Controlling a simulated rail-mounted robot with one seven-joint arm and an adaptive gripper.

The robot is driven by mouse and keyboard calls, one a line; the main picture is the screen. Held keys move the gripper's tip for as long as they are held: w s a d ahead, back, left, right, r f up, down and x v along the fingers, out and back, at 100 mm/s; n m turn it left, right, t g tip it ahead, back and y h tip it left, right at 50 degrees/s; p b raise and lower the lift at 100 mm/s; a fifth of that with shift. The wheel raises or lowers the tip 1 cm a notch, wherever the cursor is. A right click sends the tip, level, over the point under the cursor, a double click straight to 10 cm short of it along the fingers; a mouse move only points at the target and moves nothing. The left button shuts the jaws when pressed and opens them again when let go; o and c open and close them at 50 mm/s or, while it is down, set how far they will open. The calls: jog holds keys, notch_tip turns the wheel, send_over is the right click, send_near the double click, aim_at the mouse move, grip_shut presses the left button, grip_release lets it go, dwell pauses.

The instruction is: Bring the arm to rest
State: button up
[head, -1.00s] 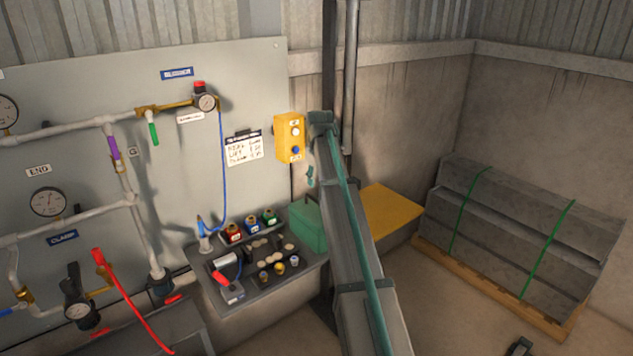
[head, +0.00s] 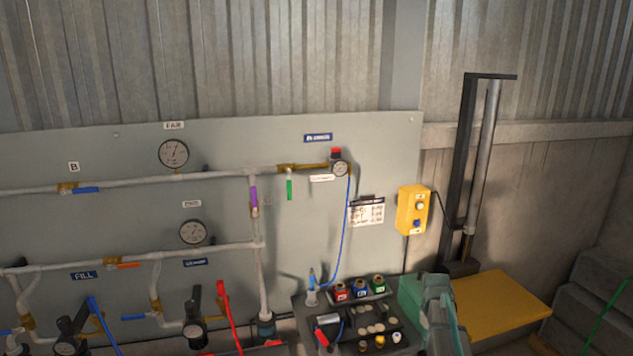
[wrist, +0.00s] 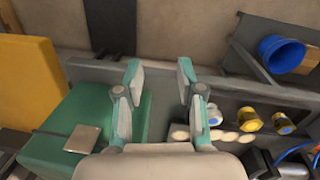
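My gripper (wrist: 160,74) shows in the wrist view with its two teal-tipped fingers spread apart and nothing between them. Below it are the shelf (wrist: 222,88) and, to the left, a green box (wrist: 52,128). In the head view, part of my arm shows at the bottom right, in front of the green box (head: 408,298). The fingers cannot be made out in the head view.
The shelf holds red, blue and green containers (head: 360,289), pale discs (head: 372,329) and small caps. A yellow surface (head: 500,300) lies to the right. A yellow button box (head: 412,210) and pipe panel (head: 90,150) are on the wall. A blue bucket (wrist: 280,54) shows in the wrist view.

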jog(key=s+a+f+m+g+b, duration=0.1)
jog(key=s+a+f, duration=0.3)
jog(key=s+f, duration=0.4)
jog(key=s+a+f+g+y, duration=0.1)
jog(key=s+a+f, duration=0.4)
jog(key=s+f, duration=0.35)
jog(key=s+a+f+m+g+b, duration=0.1)
jog(key=s+a+f, duration=0.3)
jog(key=s+f, duration=0.4)
jog(key=s+a+f+m+g, duration=0.1)
jog(key=s+a+f, duration=0.1)
jog(key=s, duration=0.7)
jog(key=s+a+f+m+g+b, duration=0.1)
jog(key=s+f, duration=0.3)
jog(key=s, duration=0.6)
jog(key=s+a+f+g+b, duration=0.1)
jog(key=s+a+f, duration=0.2)
jog(key=s, duration=0.6)
jog(key=shift+s+a+m+g, duration=0.15)
jog(key=shift+s+m+g, duration=0.15)
jog(key=shift+m, duration=0.1)
